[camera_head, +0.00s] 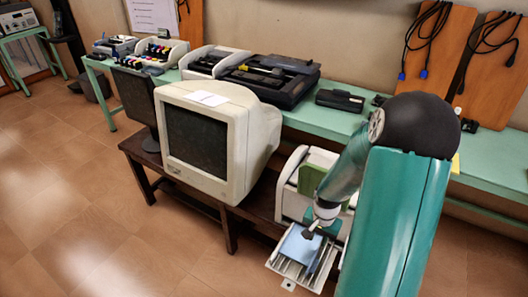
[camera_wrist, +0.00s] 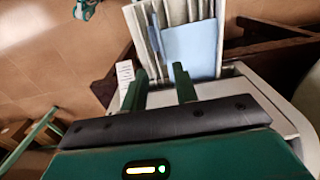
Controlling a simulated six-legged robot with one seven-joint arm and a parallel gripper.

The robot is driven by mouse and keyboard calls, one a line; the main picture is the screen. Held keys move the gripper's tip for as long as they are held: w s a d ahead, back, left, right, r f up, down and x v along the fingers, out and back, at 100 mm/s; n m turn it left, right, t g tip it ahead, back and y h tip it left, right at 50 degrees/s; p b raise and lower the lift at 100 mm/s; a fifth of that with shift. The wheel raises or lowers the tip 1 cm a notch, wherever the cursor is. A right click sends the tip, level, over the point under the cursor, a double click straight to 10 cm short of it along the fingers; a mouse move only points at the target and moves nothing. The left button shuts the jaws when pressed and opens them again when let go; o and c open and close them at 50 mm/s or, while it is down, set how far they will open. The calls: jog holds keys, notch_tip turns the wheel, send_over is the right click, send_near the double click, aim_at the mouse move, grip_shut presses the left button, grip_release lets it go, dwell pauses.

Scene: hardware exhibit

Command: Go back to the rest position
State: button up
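My gripper (camera_head: 309,233) is at the end of my teal arm, low over the pulled-out tray of a white printer. In the wrist view my gripper (camera_wrist: 160,82) shows two green fingers standing apart, with nothing seen held between them. A light blue sheet (camera_head: 299,247) lies in the tray; it also shows in the wrist view (camera_wrist: 198,48), just beyond the fingers. I cannot tell whether a fingertip touches the sheet. My arm hides part of the printer.
A white CRT monitor (camera_head: 205,137) stands left of the printer on a dark bench (camera_head: 228,228). Behind runs a green table (camera_head: 492,158) with several printers. Boards with hanging cables (camera_head: 428,45) lean on the wall. The tiled floor (camera_head: 95,195) at left is clear.

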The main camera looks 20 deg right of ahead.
jog(key=s+a+r+n+t+h, duration=0.1)
jog(key=a+r+n, duration=0.1)
jog(key=a+r, duration=0.5)
jog(key=s+a+r+n+t, duration=0.1)
jog(key=a+r+n, duration=0.2)
jog(key=r, duration=0.8)
jog(key=a+r+n+t+h, duration=0.1)
jog(key=a+r+n+t, duration=0.1)
jog(key=a+r, duration=0.5)
jog(key=s+a+r+n+t+y, duration=0.1)
jog(key=s+a+r+n+y, duration=0.1)
jog(key=s+r, duration=0.5)
jog(key=shift+a+r+n+t, duration=0.3)
jog(key=shift+a+r+n, duration=0.2)
jog(key=shift+a+n, duration=0.3)
jog(key=shift+a, duration=0.1)
